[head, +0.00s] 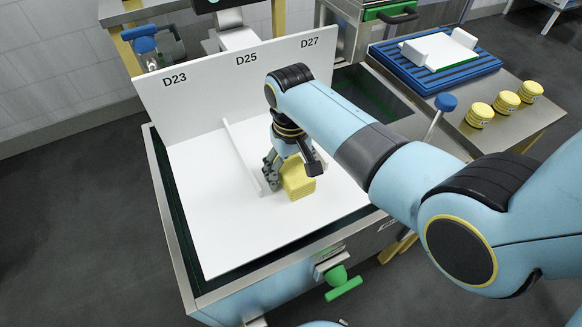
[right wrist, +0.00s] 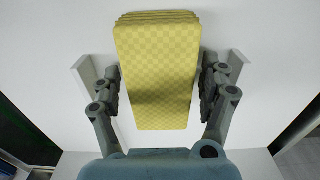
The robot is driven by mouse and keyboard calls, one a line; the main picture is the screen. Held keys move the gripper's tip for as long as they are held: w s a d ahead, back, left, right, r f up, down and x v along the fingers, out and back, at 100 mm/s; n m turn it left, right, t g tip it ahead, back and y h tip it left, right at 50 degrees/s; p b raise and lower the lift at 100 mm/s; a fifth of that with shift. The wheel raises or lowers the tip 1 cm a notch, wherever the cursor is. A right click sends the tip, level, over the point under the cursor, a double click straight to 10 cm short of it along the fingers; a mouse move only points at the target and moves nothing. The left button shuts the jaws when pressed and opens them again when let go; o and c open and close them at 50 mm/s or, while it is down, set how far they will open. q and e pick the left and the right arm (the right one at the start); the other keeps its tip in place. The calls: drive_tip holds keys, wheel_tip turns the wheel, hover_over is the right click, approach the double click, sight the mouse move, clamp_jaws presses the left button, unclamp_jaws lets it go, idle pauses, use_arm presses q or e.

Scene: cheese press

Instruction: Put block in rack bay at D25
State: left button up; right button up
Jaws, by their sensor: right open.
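The yellow checkered block (head: 298,183) stands on the white floor of the rack (head: 205,235), to the right of a low white divider (head: 242,157). The rack's back panel carries the labels D23, D25 (head: 246,58) and D27. My right gripper (head: 285,168) is open and low over the floor, with its fingers beside the block. In the right wrist view, the block (right wrist: 158,75) lies between the fingers of the gripper (right wrist: 160,85), and a white strip shows on each side. My right arm hides the rack's right part. My left gripper is out of view.
Several yellow rounds (head: 505,102) stand on the metal bench at the right, near a blue-knobbed lever (head: 445,103). A blue slatted tray (head: 410,68) with white pieces lies behind them. A green valve handle (head: 343,283) sits on the front. The left bay is clear.

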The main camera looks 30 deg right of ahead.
sight(291, 164)
wheel_tip(291, 164, up, 12)
drive_tip(key=p, duration=0.2)
idle(0.6)
